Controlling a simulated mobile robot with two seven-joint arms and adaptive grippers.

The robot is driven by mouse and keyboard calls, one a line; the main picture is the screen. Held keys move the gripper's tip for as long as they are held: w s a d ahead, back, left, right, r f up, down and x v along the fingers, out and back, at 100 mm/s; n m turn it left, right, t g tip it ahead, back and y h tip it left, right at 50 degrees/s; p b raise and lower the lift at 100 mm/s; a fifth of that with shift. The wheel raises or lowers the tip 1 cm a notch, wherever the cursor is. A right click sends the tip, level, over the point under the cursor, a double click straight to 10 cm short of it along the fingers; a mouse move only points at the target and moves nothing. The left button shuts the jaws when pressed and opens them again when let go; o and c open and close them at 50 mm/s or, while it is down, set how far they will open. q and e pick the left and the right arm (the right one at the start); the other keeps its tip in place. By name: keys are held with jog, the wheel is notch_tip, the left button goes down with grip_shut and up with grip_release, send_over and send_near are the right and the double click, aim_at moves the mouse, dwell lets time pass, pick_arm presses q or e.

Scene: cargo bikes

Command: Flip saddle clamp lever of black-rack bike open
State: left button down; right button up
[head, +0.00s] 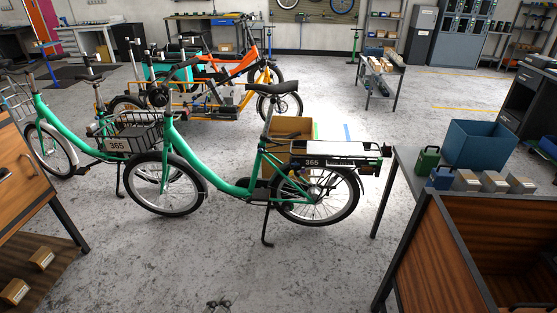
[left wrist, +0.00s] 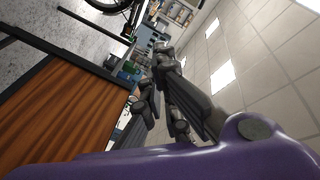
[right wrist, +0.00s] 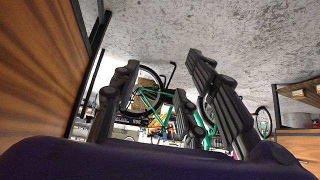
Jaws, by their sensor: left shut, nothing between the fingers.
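The nearest green bike (head: 235,190) stands on its kickstand in the middle of the head view, with a black rear rack (head: 372,160) and a 365 plate. Its dark saddle (head: 276,88) sits on an upright seat post (head: 267,118). The clamp lever at the foot of the post is too small to make out. My left gripper (head: 218,305) is at the bottom edge of the head view, well short of the bike; it is shut and empty in the left wrist view (left wrist: 150,82). My right gripper (right wrist: 163,72) has its fingers spread and empty, with green bikes beyond.
Another green bike (head: 62,135) stands at the left, an orange cargo bike (head: 225,100) behind. A wooden cabinet (head: 20,165) is at the near left. A table with a blue bin (head: 480,143) and a wooden box (head: 450,260) are at the right. The floor before the bike is clear.

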jog(key=shift+t, duration=0.4)
jog(key=w+r+p, duration=0.1)
jog(key=r, duration=0.1)
jog(key=w+r+p, duration=0.1)
jog(key=r, duration=0.1)
jog(key=shift+w+r+p, duration=0.1)
jog(key=shift+w+p, duration=0.05)
jog(key=shift+p, duration=0.25)
jog(key=shift+s, duration=0.25)
jog(key=shift+c, duration=1.1)
pick_arm(q)
jog(key=s+a+f+n+g+y, duration=0.3)
jog(key=s+f+n, duration=0.4)
jog(key=s, duration=0.3)
jog(key=s+a+f+n+g+y, duration=0.4)
jog(key=s+f+n, duration=0.3)
jog(key=s, duration=0.3)
jog(key=shift+s+a+f, duration=0.2)
jog(key=shift+f, duration=0.6)
pick_arm(e)
jog(key=shift+w, duration=0.1)
